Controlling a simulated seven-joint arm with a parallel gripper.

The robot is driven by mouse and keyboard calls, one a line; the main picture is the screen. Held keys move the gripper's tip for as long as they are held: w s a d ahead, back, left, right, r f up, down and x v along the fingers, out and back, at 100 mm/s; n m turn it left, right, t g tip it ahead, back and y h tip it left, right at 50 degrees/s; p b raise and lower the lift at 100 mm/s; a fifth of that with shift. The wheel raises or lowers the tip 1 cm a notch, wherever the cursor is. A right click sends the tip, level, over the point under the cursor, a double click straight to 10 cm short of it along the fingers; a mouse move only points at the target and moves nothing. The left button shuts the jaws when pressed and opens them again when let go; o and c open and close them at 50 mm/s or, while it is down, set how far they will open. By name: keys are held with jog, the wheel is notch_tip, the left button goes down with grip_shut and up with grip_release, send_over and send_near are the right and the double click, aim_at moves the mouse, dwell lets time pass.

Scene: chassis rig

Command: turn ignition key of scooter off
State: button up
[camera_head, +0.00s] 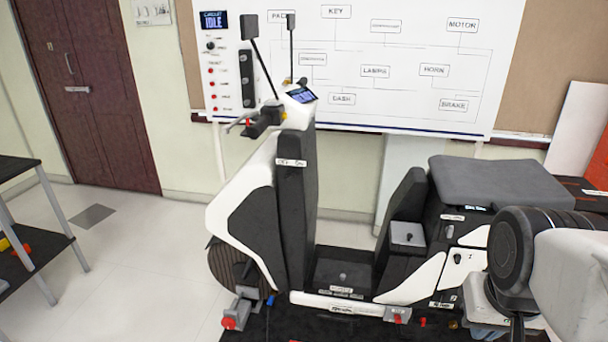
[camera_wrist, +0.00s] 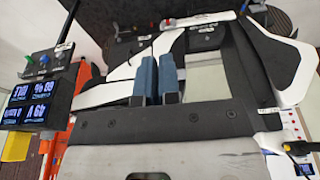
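The scooter (camera_head: 240,205) stands in the middle of the head view, white and black, with its handlebar (camera_head: 265,120) and lit dash (camera_head: 301,95) at the upper left end. I cannot make out the ignition key for certain; a small labelled panel (camera_head: 291,162) sits on the front column and a round dark fitting (camera_head: 457,257) on the white side panel. My gripper's two blue fingers (camera_wrist: 158,76) are close together in the wrist view, with nothing seen between them. They are over the scooter's body, apart from the handlebar. In the head view the fingers are hidden.
A whiteboard (camera_head: 400,80) with a labelled diagram and an indicator panel reading IDLE (camera_head: 213,20) are behind the scooter. A dark shelf (camera_head: 30,235) is at left. The floor (camera_head: 140,265) between shelf and scooter is clear.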

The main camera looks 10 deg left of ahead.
jog(key=o, duration=0.4)
jog(key=shift+w+a, duration=0.15)
jog(key=shift+w, duration=0.15)
jog(key=shift+o, duration=1)
jog(key=w+a+t, duration=0.1)
jog(key=w+a, duration=0.2)
jog(key=w, duration=0.3)
jog(key=w+a+m+t+y, duration=0.1)
jog(key=w+a+t, duration=0.1)
jog(key=w, duration=0.4)
jog(key=w+a+r+t+y, duration=0.1)
jog(key=w+a, duration=0.4)
jog(key=w, duration=0.1)
jog(key=shift+w+m, duration=0.4)
jog(key=w+a+f+m+t+y, duration=0.1)
jog(key=w+a+m+t, duration=0.25)
jog(key=w+a, duration=0.9)
jog(key=m+t+h, duration=0.2)
jog(key=m+t, duration=0.4)
jog(key=t, duration=0.2)
send_near(289, 179)
jog(key=w, duration=0.2)
jog(key=shift+a+r+m+h, duration=0.15)
jog(key=shift+m+h, duration=0.1)
jog(key=shift+h, duration=0.15)
jog(key=shift+w, duration=0.1)
jog(key=shift+w, duration=3.8)
